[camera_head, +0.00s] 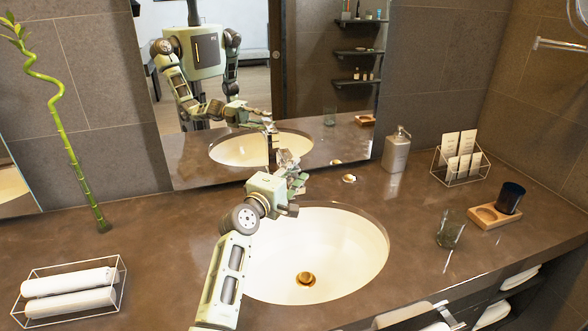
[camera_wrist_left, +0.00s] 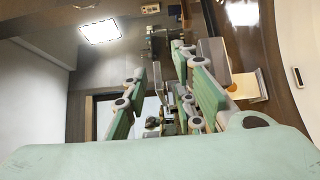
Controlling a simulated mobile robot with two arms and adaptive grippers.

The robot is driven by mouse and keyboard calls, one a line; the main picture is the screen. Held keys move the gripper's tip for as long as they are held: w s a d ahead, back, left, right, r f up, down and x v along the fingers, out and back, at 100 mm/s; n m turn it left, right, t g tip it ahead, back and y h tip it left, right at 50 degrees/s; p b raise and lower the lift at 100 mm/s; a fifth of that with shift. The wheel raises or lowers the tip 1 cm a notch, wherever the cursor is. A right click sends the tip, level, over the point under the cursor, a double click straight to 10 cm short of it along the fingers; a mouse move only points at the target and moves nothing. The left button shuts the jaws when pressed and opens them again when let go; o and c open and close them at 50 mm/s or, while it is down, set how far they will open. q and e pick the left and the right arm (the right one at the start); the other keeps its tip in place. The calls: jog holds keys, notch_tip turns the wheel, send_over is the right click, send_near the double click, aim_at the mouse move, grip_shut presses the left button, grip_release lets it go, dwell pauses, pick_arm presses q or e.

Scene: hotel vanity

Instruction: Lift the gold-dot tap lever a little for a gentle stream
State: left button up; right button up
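My left arm reaches over the left rim of the sink (camera_head: 372,245), with its gripper (camera_head: 291,170) at the back rim, close to the mirror. In the left wrist view the gripper's green fingers (camera_wrist_left: 160,75) stand apart with a gap between them. A dark, narrow upright shape (camera_wrist_left: 158,45) shows beyond that gap; I cannot tell if it is the tap. In the head view the tap is mostly hidden behind my gripper, and a dark upright tap shape shows in the mirror (camera_head: 270,150). I cannot make out the gold-dot lever or any contact with it. My right gripper is out of view.
A small round gold-and-white piece (camera_head: 349,178) sits behind the sink. A soap dispenser (camera_head: 396,152), a wire card rack (camera_head: 437,170), a glass (camera_head: 450,232) and a wooden tray (camera_head: 482,216) with a dark cup stand right.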

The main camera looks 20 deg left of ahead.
pick_arm(q)
jog(key=shift+w+d, duration=0.1)
jog(key=shift+w, duration=0.45)
grip_shut()
